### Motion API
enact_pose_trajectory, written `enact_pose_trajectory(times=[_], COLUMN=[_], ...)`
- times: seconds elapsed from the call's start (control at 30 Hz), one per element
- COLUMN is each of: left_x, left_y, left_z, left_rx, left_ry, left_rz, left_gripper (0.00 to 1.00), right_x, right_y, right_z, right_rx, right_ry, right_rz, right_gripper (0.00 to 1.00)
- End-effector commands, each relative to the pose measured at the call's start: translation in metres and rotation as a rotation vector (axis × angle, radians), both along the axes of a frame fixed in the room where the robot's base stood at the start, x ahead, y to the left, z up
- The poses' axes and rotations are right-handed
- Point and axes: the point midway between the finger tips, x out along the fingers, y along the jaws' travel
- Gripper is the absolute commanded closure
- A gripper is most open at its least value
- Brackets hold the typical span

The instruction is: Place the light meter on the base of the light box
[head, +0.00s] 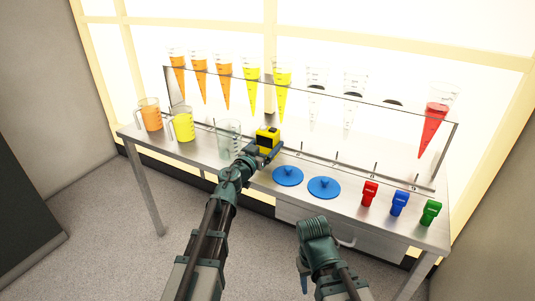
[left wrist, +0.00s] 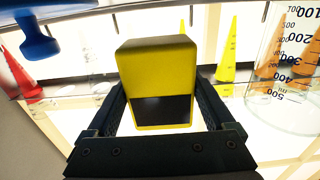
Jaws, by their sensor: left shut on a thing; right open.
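The light meter, a small yellow block with a black lower part (head: 267,137), is in my left gripper (head: 262,146), above the front of the bench near the clear beaker (head: 228,136). In the left wrist view the yellow and black block (left wrist: 157,75) sits between the two dark fingers of that gripper (left wrist: 155,105), which are shut on it. My left arm hides part of the bench edge.
An orange jug (head: 150,116) and a yellow jug (head: 183,125) stand at the left of the bench (head: 255,190). Two blue discs (head: 288,176) (head: 323,187) lie centrally.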

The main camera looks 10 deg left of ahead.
Motion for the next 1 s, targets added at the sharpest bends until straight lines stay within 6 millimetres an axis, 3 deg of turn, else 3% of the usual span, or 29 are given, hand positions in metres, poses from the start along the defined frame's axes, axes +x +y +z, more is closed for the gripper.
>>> enact_pose_trajectory(times=[0.23,0.5,0.93,0.97,1.0], left_x=[0.0,0.0,0.0,0.0,0.0], left_y=[0.0,0.0,0.0,0.0,0.0], left_z=[-0.006,-0.036,-0.039,-0.039,-0.038], left_rx=[0.0,0.0,0.0,0.0,0.0], left_ry=[0.0,0.0,0.0,0.0,0.0], left_rz=[0.0,0.0,0.0,0.0,0.0], left_gripper=[0.89,0.89,0.89,0.11,0.04], right_x=[0.0,0.0,0.001,0.001,0.001], right_y=[0.0,-0.001,-0.001,-0.001,-0.001], right_z=[-0.006,-0.036,-0.039,-0.039,-0.038], right_rx=[-0.001,-0.005,-0.006,-0.005,-0.005], right_ry=[0.0,-0.001,-0.002,-0.003,-0.003], right_rz=[0.0,0.002,0.002,0.002,0.002], right_gripper=[0.5,0.5,0.5,0.5,0.5])
